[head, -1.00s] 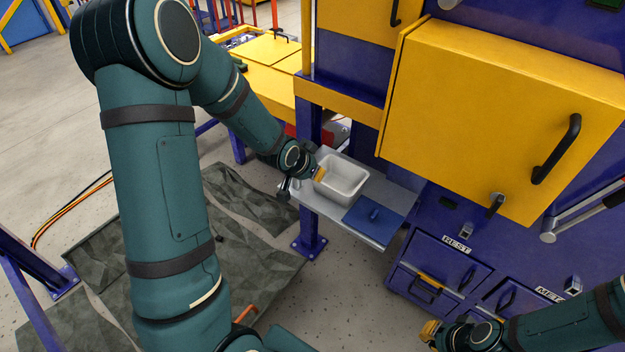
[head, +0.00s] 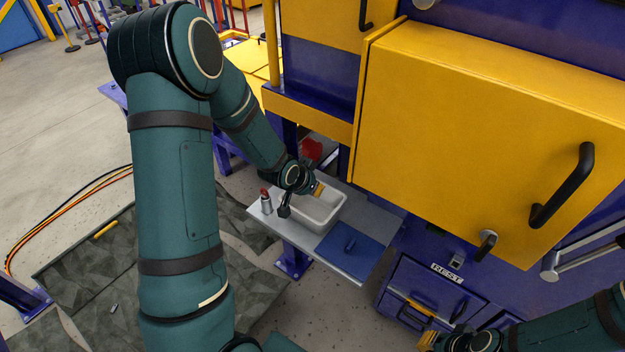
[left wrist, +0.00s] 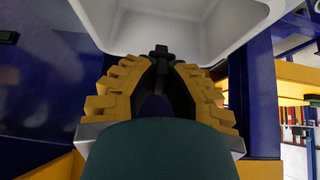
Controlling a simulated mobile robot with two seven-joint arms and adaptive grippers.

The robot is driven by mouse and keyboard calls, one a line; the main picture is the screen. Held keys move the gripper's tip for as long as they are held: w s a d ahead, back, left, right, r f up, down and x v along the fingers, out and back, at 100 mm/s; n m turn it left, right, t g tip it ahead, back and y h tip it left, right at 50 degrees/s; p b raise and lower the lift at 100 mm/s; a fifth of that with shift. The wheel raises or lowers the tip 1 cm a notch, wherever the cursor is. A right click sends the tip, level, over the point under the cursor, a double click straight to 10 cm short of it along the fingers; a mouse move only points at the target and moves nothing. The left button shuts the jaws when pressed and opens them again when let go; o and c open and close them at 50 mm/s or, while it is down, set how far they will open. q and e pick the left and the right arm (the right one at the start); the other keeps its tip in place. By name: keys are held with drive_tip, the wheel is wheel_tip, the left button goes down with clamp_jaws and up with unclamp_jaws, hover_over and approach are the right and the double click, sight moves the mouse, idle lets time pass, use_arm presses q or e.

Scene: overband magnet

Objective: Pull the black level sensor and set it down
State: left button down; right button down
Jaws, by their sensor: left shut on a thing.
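My left gripper (head: 318,189) is over the back edge of a white bin (head: 322,219) on a grey shelf. In the left wrist view its yellow-padded fingers (left wrist: 160,62) close together at the tips on a small black part (left wrist: 161,52), which looks like the black level sensor. Most of that part is hidden between the fingers, and the head view does not show it clearly. The bin (left wrist: 185,30) lies just beyond the fingertips in the wrist view. My right gripper (head: 428,341) is at the lower right, cut by the frame edge, its fingers unclear.
A red-topped silver piece (head: 266,201) stands at the shelf's left end. A large yellow door (head: 480,120) and blue drawers (head: 432,290) stand to the right.

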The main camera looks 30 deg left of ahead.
use_arm(q)
drive_tip(key=shift+w+f, duration=0.15)
drive_tip(key=shift+f, duration=0.15)
drive_tip(key=shift+f+b, duration=0.4)
drive_tip(key=shift+f, duration=0.05)
drive_tip(key=shift+f+b, duration=1.7)
drive_tip(key=shift+f, duration=1)
drive_tip(key=c, duration=1)
unclamp_jaws()
drive_tip(key=shift+r, duration=0.1)
drive_tip(key=v, duration=1.2)
